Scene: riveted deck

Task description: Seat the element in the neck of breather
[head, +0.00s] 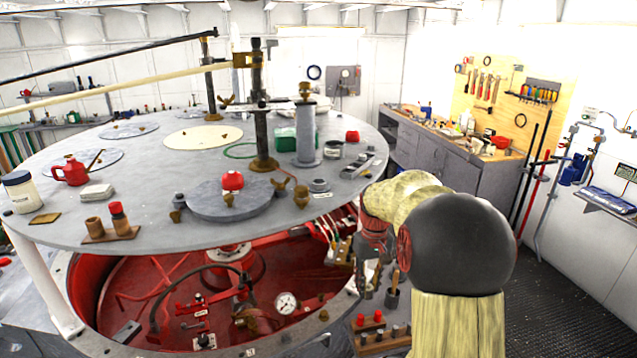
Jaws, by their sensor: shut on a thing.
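My gripper (368,290) is right of centre, pointing down beside the right edge of the round grey deck plate. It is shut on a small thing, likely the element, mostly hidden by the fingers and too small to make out. I cannot tell for sure which fitting is the breather. A short grey ring-shaped neck (319,186) stands on the deck plate's near right part, up and left of my gripper. A taller grey cylinder (306,135) with a brass top stands behind it. My gripper is apart from both.
The round deck plate (150,195) carries a red-knobbed cover (232,181), brass wing fittings, a dark post (262,110) and a red can (70,171). Below it is an open red well with a gauge (286,303). Wooden racks (380,338) sit close below my gripper.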

